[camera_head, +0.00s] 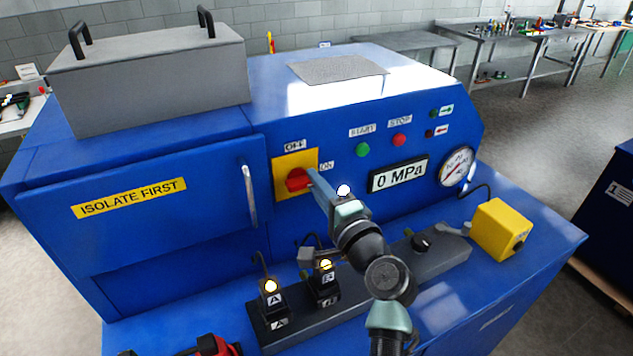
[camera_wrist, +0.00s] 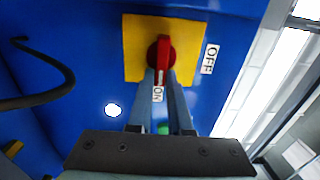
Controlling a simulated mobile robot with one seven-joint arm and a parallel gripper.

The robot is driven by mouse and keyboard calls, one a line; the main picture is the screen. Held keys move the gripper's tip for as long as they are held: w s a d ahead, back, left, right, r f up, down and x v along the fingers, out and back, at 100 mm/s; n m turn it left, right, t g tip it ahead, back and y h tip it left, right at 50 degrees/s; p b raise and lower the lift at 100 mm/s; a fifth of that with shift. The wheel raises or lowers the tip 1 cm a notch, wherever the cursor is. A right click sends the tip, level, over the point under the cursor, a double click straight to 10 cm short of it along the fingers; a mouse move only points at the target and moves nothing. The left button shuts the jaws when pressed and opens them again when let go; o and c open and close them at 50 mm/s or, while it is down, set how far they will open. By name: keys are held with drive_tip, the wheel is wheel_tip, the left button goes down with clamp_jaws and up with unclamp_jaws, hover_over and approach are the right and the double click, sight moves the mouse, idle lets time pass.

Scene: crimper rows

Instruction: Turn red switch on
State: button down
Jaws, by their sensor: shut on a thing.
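The red switch (camera_head: 297,180) is a rotary knob on a yellow plate (camera_head: 281,163) on the blue machine's front. In the wrist view the red handle (camera_wrist: 163,50) lies along the line toward the ON label (camera_wrist: 158,94), and the OFF label (camera_wrist: 209,59) is off to its side. My gripper (camera_head: 311,175) reaches the switch from the right in the head view. In the wrist view its two fingers (camera_wrist: 160,76) are shut on the end of the red handle, one on each side. The fingertips partly hide the knob.
A green START button (camera_head: 362,150), a red STOP button (camera_head: 399,140) and a 0 MPa display (camera_head: 398,175) are to the right. A door handle (camera_head: 249,196) stands out on the left. Below are a grey rail (camera_head: 365,285) with connectors and a yellow box (camera_head: 500,229).

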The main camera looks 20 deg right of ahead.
idle(0.4)
drive_tip(key=c, duration=0.8)
unclamp_jaws()
drive_tip(key=shift+c, duration=0.2)
drive_tip(key=shift+s, duration=0.1)
drive_tip(key=s+b, duration=0.3)
drive_tip(key=s, duration=0.9)
drive_tip(key=shift+s+d+b, duration=0.2)
drive_tip(key=shift+s+b, duration=0.2)
